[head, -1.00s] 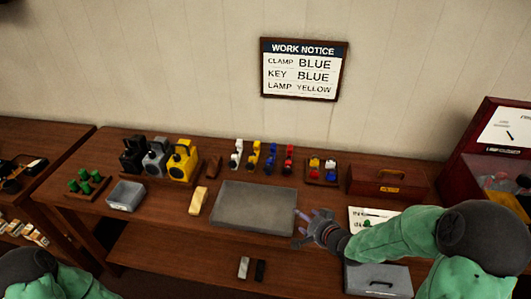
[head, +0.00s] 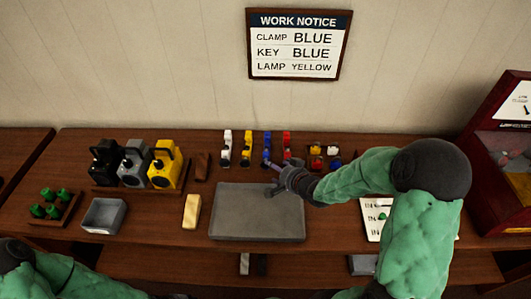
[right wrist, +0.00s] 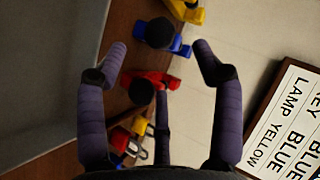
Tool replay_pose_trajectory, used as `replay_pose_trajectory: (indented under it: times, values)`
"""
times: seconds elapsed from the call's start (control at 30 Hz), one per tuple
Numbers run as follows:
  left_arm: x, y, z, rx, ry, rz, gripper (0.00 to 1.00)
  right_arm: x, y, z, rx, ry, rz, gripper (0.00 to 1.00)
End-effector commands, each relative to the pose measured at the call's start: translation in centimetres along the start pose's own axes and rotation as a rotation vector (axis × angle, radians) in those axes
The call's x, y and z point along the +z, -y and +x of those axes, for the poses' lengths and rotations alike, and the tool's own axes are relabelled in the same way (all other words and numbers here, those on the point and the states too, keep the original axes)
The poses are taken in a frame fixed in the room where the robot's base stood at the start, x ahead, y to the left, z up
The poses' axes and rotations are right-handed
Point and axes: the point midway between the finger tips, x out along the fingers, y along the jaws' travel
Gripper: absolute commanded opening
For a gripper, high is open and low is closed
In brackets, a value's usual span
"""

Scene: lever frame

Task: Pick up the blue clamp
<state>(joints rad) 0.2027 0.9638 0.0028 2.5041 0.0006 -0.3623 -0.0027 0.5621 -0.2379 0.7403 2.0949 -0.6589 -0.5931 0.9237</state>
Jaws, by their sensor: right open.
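The blue clamp (head: 267,147) stands in a row of clamps at the back of the bench, between a yellow clamp (head: 246,147) and a red clamp (head: 286,145). A white clamp (head: 227,148) is at the row's left end. My right gripper (head: 271,170) is open and empty, just in front of the blue clamp and apart from it. In the right wrist view the blue clamp (right wrist: 180,48) with its dark knob lies ahead, between the spread fingertips (right wrist: 160,52); the red clamp (right wrist: 150,80) is closer. My left gripper is out of view.
A grey mat (head: 235,212) lies in front of the clamps. Lamps (head: 165,165) stand to the left, and a small tray of coloured pieces (head: 323,153) is to the right. The wall notice (head: 297,45) reads clamp blue.

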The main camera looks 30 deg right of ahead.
Motion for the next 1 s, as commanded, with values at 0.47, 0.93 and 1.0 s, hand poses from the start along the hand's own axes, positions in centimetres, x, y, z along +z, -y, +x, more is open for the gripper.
replay_pose_trajectory:
  times: [0.47,0.93,1.0]
  values:
    - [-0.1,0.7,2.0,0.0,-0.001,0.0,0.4,0.5,0.1,4.9,-0.001,0.003,-0.001,0.67]
    - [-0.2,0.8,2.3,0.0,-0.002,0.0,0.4,0.3,0.2,6.4,0.0,0.0,0.0,0.56]
    - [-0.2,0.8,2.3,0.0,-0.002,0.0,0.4,0.3,0.2,6.4,0.0,0.0,0.0,0.36]
